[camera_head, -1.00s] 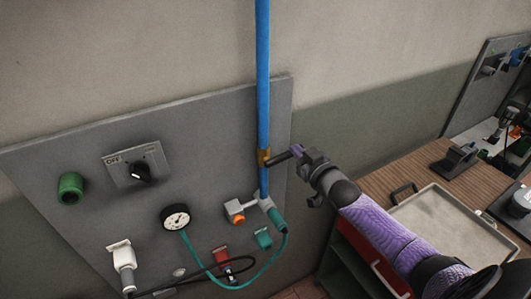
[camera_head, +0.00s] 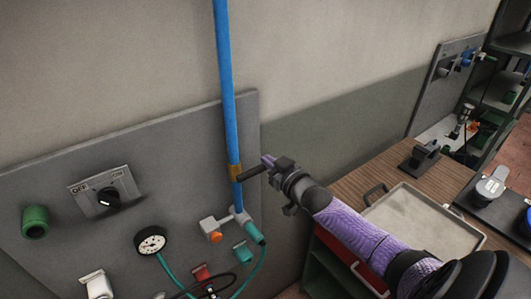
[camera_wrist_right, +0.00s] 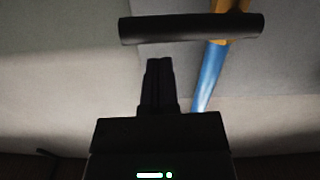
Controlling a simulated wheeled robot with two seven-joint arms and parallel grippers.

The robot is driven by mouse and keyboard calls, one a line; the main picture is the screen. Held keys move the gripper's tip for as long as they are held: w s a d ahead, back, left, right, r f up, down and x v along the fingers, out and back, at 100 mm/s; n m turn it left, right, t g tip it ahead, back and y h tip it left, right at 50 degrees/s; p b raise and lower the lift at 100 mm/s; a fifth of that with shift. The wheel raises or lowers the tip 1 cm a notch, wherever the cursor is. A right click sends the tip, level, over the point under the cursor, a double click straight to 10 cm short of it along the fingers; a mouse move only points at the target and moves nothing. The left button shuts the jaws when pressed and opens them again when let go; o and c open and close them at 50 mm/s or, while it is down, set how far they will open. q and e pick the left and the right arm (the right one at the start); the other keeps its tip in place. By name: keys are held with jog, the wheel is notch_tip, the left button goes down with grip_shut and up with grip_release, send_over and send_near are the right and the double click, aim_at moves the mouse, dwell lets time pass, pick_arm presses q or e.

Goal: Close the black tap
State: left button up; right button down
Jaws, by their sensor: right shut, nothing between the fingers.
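The black tap handle (camera_head: 253,173) sticks out to the right from a brass valve body (camera_head: 235,173) on the vertical blue pipe (camera_head: 226,90). In the right wrist view, the handle (camera_wrist_right: 190,27) lies crosswise to the blue pipe (camera_wrist_right: 208,78), in front of the brass part. My right gripper (camera_head: 268,160) is beside the handle's outer end. In the wrist view its fingers (camera_wrist_right: 158,68) are together, empty, and point at the handle across a small gap in the picture. I cannot tell whether they touch it. My left gripper is not in view.
The grey wall panel carries a gauge (camera_head: 150,241), an OFF/ON switch (camera_head: 107,198), a green knob (camera_head: 35,222) and hoses below the pipe. A wooden bench with a grey tray (camera_head: 425,225) stands right of my arm. The wall above is clear.

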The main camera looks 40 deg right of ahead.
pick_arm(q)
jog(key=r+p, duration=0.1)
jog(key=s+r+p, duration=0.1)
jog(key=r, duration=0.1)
pick_arm(e)
jog(key=s+r, duration=0.3)
jog(key=s, duration=0.7)
jog(key=shift+s+a, duration=0.2)
jog(key=shift+s, duration=0.2)
